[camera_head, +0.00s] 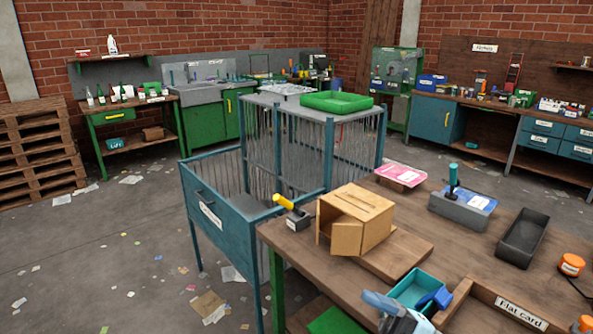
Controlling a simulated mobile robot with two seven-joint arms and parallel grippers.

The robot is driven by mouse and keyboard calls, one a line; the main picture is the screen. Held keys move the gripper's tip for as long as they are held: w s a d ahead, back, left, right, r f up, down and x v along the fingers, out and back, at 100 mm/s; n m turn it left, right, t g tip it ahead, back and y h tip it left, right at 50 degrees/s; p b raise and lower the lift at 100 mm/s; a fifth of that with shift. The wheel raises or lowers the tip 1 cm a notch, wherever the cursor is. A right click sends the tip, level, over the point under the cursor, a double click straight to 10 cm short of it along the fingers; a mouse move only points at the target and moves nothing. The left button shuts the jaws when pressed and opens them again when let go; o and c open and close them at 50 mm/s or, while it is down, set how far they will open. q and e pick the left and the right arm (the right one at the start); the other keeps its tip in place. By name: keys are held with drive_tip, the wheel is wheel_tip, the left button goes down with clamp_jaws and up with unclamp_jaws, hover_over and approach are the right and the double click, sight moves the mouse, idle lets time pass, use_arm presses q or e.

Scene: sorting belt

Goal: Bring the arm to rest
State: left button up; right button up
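The wooden workbench (310,250) fills the lower right. On it stands an open cardboard box (357,218) with a flap hanging out.
A blue barred cage (232,238) adjoins the bench's left side, with a green tray (337,102) on top. A teal tray (408,290), a wooden "Flat card" tray (500,310) and a dark bin (523,237) are on the bench. The littered floor at left is open.

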drive_tip(key=d+f+m+t+h, duration=0.4)
drive_tip(key=f+m+t+h, duration=0.2)
drive_tip(key=f+m+h, duration=0.4)
drive_tip(key=d+f+m+t+h, duration=0.3)
drive_tip(key=f+m+t+h, duration=0.35)
drive_tip(key=m, duration=0.45)
drive_tip(key=s+d+f+m+g+h, duration=0.2)
drive_tip(key=s+f+m+g, duration=0.35)
drive_tip(key=s+f, duration=0.75)
use_arm(q)
wheel_tip(320, 180, up, 15)
drive_tip(key=s+a+p, duration=0.1)
drive_tip(key=p, duration=1.7)
drive_tip(key=shift+a+f, duration=0.15)
drive_tip(key=shift+f, duration=0.05)
use_arm(e)
wheel_tip(320, 180, up, 14)
drive_tip(key=w+n, duration=0.1)
drive_tip(key=shift+w+d+f+n, duration=0.15)
drive_tip(key=shift+w+d+n, duration=0.15)
drive_tip(key=shift+d+n, duration=0.05)
use_arm(q)
drive_tip(key=shift+r, duration=0.15)
use_arm(e)
drive_tip(key=shift+h, duration=0.25)
